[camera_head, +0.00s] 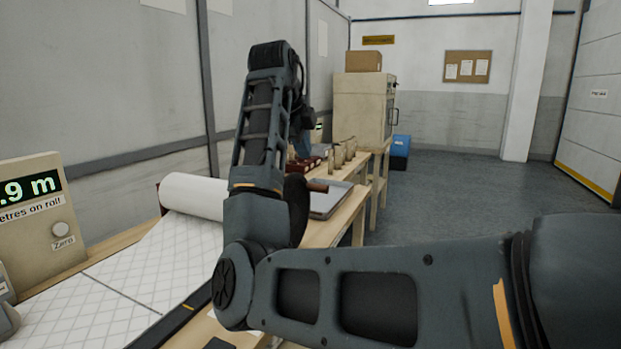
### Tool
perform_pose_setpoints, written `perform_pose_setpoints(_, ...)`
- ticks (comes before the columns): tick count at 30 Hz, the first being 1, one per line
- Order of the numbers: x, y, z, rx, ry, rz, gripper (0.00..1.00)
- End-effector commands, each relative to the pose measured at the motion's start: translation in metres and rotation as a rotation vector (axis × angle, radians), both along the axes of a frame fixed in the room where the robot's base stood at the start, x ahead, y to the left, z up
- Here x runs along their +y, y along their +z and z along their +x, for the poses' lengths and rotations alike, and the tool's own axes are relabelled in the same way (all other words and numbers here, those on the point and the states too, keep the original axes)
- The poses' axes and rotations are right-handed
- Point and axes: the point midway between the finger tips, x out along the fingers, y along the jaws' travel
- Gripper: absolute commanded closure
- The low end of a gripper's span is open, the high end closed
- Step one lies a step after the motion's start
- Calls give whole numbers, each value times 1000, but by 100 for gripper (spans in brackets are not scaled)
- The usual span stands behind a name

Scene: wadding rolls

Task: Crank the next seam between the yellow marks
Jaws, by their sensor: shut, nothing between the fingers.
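White quilted wadding (165,262) lies flat on the bench and runs to a white roll (192,194) at its far end. A dark seam line (118,291) crosses the sheet. A dark rail (165,328) along the right edge bears a small yellow mark (188,307); no second mark is clear. A dark round part (297,208) with a brown knob (318,186) beside the roll looks like the crank, partly covered by my arm. My arm rises across the middle and bends down behind itself. My gripper's fingers are hidden, so their relation to the knob does not show.
A beige counter (32,226) at left reads ".9 m", its left part cut off, with a Zero button (61,230). Behind the crank are a grey tray (330,200) and several tan items (345,153). A cabinet (362,108) stands beyond. The floor at right is clear.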

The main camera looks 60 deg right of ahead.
Motion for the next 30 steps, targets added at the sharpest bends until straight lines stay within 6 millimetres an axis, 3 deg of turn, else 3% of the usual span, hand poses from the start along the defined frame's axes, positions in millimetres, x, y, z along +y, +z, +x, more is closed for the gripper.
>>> perform_pose_setpoints(5,3,23,-3,-50,-73,65,100)
perform_pose_setpoints(10,-1,17,-4,-53,-84,75,100)
perform_pose_setpoints(30,-60,-83,1,-52,-82,73,100)
